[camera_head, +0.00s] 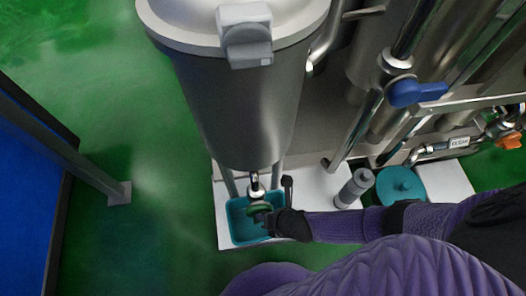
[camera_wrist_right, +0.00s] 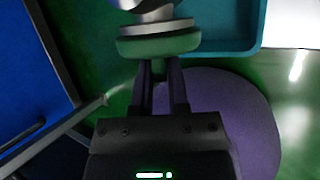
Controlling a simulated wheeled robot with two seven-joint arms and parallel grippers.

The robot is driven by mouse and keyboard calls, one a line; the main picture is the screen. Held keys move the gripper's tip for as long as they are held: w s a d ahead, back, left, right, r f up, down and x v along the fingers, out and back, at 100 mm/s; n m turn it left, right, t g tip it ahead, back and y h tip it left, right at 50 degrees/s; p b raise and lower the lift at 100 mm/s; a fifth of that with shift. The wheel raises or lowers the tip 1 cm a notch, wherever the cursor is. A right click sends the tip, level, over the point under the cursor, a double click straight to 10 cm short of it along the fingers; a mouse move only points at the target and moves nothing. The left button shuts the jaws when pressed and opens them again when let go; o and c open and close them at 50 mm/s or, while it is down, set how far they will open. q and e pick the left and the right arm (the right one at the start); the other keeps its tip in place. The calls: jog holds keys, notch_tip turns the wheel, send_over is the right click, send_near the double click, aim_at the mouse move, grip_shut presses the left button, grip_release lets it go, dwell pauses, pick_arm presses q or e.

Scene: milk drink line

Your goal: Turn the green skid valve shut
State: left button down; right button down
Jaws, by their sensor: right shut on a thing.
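The green skid valve (camera_head: 259,209) is a round green handwheel under the outlet of the steel tank (camera_head: 235,110), above a teal tray (camera_head: 238,226). My right gripper (camera_head: 264,217) reaches in from the right at the wheel's near side. In the right wrist view the green wheel (camera_wrist_right: 158,45) shows edge-on below a metal stem, and my right gripper's two dark fingers (camera_wrist_right: 160,72) are closed at its rim. The fingers hide part of the rim. My left gripper is not seen in the head view.
A blue-handled valve (camera_head: 415,92) and steel pipes are at upper right. A blue panel with a grey frame (camera_head: 70,155) stands left; green floor between is clear.

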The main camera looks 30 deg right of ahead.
jog(key=shift+s+d+f+y+b, duration=0.15)
jog(key=shift+f+y+b, duration=0.15)
jog(key=shift+y+b, duration=0.2)
jog(key=shift+d+t+y, duration=0.1)
jog(key=shift+t+y, duration=0.2)
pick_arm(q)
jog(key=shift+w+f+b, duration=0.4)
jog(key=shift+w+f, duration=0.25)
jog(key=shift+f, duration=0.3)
pick_arm(e)
jog(key=shift+r, duration=0.1)
jog(key=c, duration=0.6)
grip_release()
